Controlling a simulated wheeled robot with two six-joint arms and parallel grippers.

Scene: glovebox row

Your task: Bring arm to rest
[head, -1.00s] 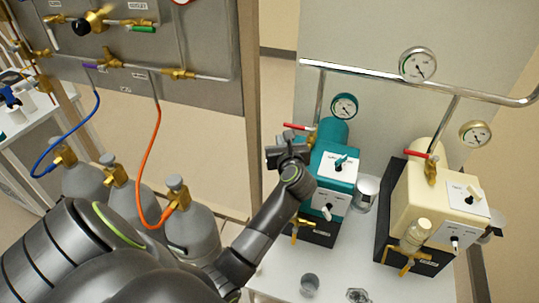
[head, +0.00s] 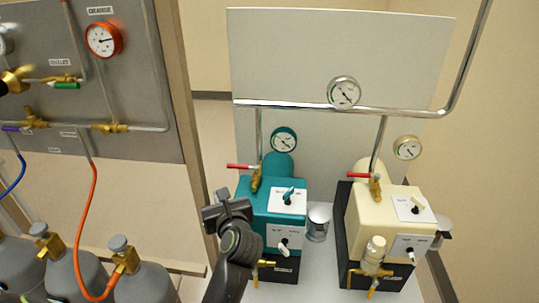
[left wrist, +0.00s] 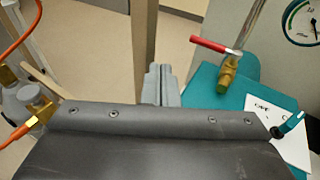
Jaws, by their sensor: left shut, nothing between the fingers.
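My left arm comes up from the bottom of the head view. Its dark gripper (head: 226,205) is beside the left face of the teal pump (head: 270,195), overlapping its edge in the picture. I cannot tell from this angle whether they touch. In the left wrist view the gripper's grey fingers (left wrist: 161,84) are together with nothing between them. The teal pump also shows there at the right (left wrist: 222,97), with its red-handled valve (left wrist: 208,44). My right gripper is in neither view.
A cream pump (head: 385,220) stands to the right on the white bench, with a metal cup (head: 318,222) between the pumps. Grey gas cylinders (head: 145,284) with an orange hose (head: 84,220) stand at the left. A steel pipe (head: 290,104) runs above the pumps. Open floor shows behind.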

